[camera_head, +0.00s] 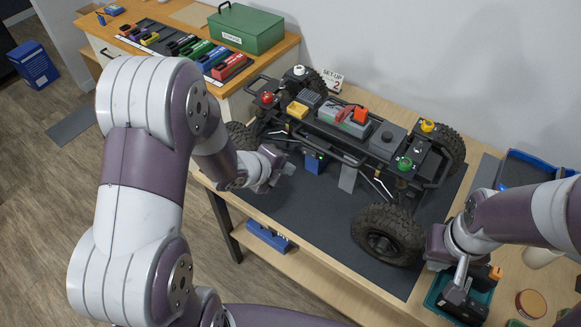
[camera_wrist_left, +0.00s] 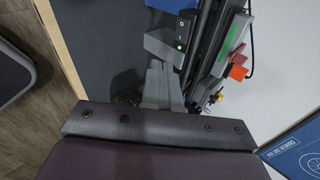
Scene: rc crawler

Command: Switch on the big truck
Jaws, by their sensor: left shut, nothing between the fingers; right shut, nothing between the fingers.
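The big truck (camera_head: 345,130) is a bare black chassis with large tyres, standing on a dark mat on the table. A small black switch box (camera_wrist_left: 181,36) with a green light shows on its side in the left wrist view, beside a blue block (camera_wrist_left: 158,43); the block also shows in the head view (camera_head: 315,162). My left gripper (camera_head: 279,166) is shut and empty at the truck's near side. In the left wrist view its fingertips (camera_wrist_left: 157,66) are close below the switch box; I cannot tell whether they touch. My right gripper (camera_head: 462,274) is shut and empty over a teal tray.
The teal tray (camera_head: 440,298) holds dark items at the right front. A blue bin (camera_head: 525,170) stands behind my right arm. A wooden side bench holds a green case (camera_head: 245,28) and a row of coloured packs (camera_head: 210,58). The dark mat (camera_head: 310,220) is clear in front of the truck.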

